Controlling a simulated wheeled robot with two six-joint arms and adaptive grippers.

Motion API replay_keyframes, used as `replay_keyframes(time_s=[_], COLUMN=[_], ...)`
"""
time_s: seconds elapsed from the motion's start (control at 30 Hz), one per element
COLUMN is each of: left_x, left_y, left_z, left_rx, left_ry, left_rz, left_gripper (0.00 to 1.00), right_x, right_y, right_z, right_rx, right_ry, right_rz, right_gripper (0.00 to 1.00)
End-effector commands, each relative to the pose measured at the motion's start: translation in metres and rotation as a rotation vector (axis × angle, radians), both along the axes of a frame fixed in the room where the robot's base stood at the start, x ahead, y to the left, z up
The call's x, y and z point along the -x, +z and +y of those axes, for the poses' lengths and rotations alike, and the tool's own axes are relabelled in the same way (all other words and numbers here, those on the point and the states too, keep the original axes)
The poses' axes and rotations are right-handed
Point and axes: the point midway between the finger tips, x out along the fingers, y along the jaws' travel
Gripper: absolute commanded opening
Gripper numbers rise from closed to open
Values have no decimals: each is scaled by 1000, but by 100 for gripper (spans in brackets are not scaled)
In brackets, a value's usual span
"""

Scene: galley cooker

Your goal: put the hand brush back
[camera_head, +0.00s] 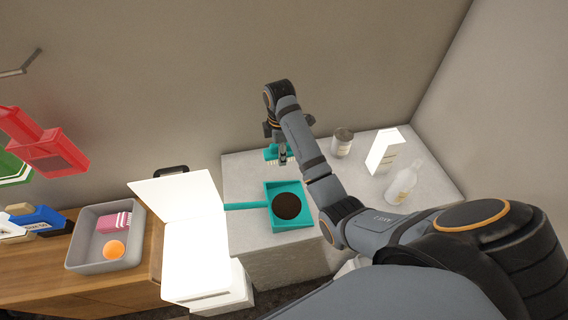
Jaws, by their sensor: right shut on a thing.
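My right gripper (282,152) is shut on the teal hand brush (270,154), near the back of the pale worktop. Part of the brush is hidden by the gripper, and pale bristles show at its lower side. I cannot tell whether the brush touches the worktop. A teal dustpan (305,219) lies on the worktop just in front of the brush, its handle pointing left. A dark brown round heap (286,206) lies in the pan. My left gripper is not in view.
The worktop (240,170) also bears a grey can (342,142), a white box (382,152) and a white bottle (401,186). A bright white open-lidded container (195,245) stands left. A grey tray (83,240) holds a pink box and orange ball. Red bins (45,150) hang far left.

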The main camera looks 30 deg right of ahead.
Motion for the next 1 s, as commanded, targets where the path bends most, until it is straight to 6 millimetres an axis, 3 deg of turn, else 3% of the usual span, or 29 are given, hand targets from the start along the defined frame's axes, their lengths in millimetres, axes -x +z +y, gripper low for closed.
replay_keyframes(time_s=[0.03,0.07,0.17,0.37,0.6,0.83,1.0], left_x=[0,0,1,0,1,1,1], left_y=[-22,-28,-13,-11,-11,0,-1], left_z=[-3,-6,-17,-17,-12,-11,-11], left_rx=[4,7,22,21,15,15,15], left_ry=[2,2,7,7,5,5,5], left_rz=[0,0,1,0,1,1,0], left_gripper=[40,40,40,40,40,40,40], right_x=[-11,-17,-30,-51,-57,-57,-58], right_y=[-16,-19,-27,-58,-66,-96,-99], right_z=[-9,-13,-23,-37,-41,-42,-42], right_rx=[4,3,1,0,0,1,1], right_ry=[-2,-2,-2,-1,-1,0,0], right_rz=[-2,-3,5,0,0,1,-2], right_gripper=[14,14,14,14,14,14,14])
